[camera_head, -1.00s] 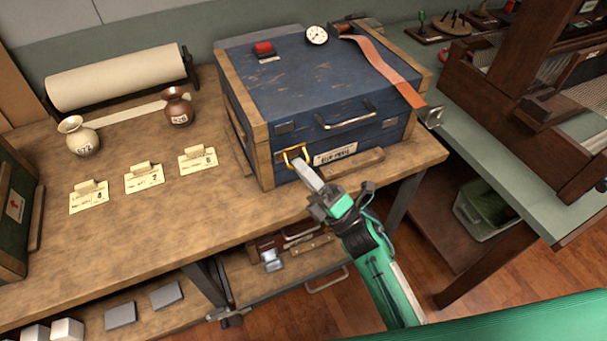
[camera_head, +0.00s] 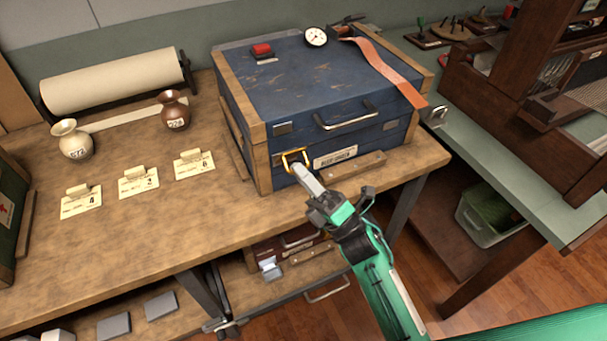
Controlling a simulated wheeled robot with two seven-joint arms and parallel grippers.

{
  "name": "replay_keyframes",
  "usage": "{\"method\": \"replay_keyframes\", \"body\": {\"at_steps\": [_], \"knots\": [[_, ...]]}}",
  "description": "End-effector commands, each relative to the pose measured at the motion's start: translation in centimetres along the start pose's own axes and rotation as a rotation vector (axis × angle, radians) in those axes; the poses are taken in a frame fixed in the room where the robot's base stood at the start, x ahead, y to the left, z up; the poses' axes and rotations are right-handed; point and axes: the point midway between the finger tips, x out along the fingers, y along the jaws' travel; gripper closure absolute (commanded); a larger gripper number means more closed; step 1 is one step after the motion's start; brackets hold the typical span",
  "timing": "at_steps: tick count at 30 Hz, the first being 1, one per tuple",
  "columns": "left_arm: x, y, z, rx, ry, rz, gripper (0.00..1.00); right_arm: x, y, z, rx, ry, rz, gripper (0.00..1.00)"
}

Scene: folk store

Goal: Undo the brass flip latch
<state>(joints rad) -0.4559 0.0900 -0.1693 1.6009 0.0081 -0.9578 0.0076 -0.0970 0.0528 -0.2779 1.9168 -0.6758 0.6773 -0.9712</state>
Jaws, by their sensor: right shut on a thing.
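The brass flip latch (camera_head: 293,156) is a small gold loop low on the front of a blue trunk (camera_head: 300,95) with wooden edges, left of its label. My right gripper (camera_head: 300,170) reaches up from the lower right, and its fingers are shut on the lower part of the latch. The fingers hide part of the latch, so I cannot tell whether its loop is free of the catch. The trunk's lid is down. My left gripper is not in view.
A paper label (camera_head: 336,157) and a wooden strip (camera_head: 350,166) are beside the latch. A leather strap (camera_head: 385,70), a gauge (camera_head: 316,37) and a red button box (camera_head: 262,50) lie on the lid. Vases, cards and a paper roll (camera_head: 115,78) stand to the left.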

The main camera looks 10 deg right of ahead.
Motion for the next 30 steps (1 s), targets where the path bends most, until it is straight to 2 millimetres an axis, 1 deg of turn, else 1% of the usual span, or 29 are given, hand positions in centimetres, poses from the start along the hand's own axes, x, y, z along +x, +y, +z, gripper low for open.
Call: {"method": "replay_keyframes", "body": {"at_steps": [4,5,6,8,16,20,21,23,26,30], "knots": [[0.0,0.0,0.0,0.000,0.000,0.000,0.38,0.0,0.0,0.0,0.000,-0.001,0.000,1.00],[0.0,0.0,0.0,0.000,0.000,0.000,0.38,0.0,0.0,0.0,0.000,-0.001,0.000,0.87],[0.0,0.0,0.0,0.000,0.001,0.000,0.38,0.0,0.0,0.0,0.000,-0.001,0.000,0.80],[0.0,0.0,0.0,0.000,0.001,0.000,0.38,0.0,0.0,0.0,0.000,0.000,0.000,0.70],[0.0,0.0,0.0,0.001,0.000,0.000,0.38,-0.1,0.0,0.0,0.000,0.000,0.000,0.70],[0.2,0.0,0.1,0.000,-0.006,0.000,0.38,-0.8,-0.1,0.0,0.000,0.000,-0.003,0.70],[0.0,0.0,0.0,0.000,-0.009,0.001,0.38,-1.3,-0.2,-0.1,0.000,0.000,-0.003,0.70],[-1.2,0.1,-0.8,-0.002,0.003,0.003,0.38,-2.2,-0.2,-0.1,-0.001,0.000,-0.003,0.70],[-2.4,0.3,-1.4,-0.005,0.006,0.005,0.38,-4.2,-0.2,-0.1,0.000,0.000,-0.003,0.70],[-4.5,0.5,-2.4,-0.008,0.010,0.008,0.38,-7.3,-0.2,-0.1,0.001,0.000,-0.004,0.70]]}}
